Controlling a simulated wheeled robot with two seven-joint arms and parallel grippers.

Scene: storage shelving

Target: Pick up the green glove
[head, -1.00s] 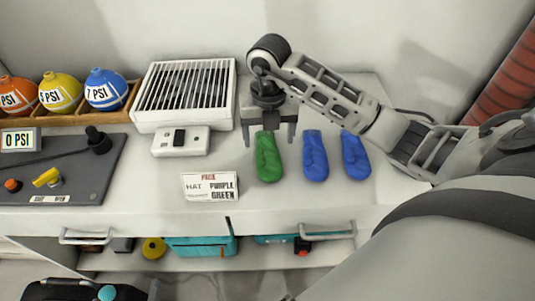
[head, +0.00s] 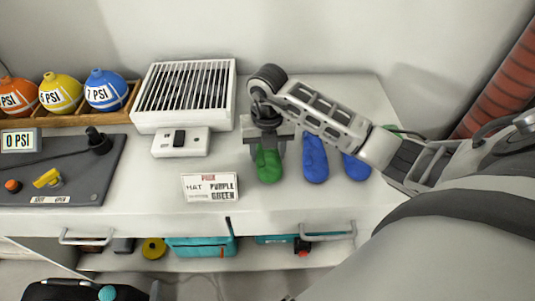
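The green glove (head: 268,167) lies on the white counter, left of two blue gloves (head: 314,160). My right gripper (head: 267,152) is directly over the green glove, pointing down, with its fingers on either side of the glove's upper part. The fingers look apart, but whether they touch the glove cannot be told. The gripper hides the glove's far end. The second blue glove (head: 357,169) is partly hidden behind my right arm. My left gripper is not in view.
A slatted white box (head: 185,93) and a switch box (head: 181,143) stand further left. Coloured balls (head: 105,90) sit in a wooden rack. A shelf below holds teal cases (head: 200,247).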

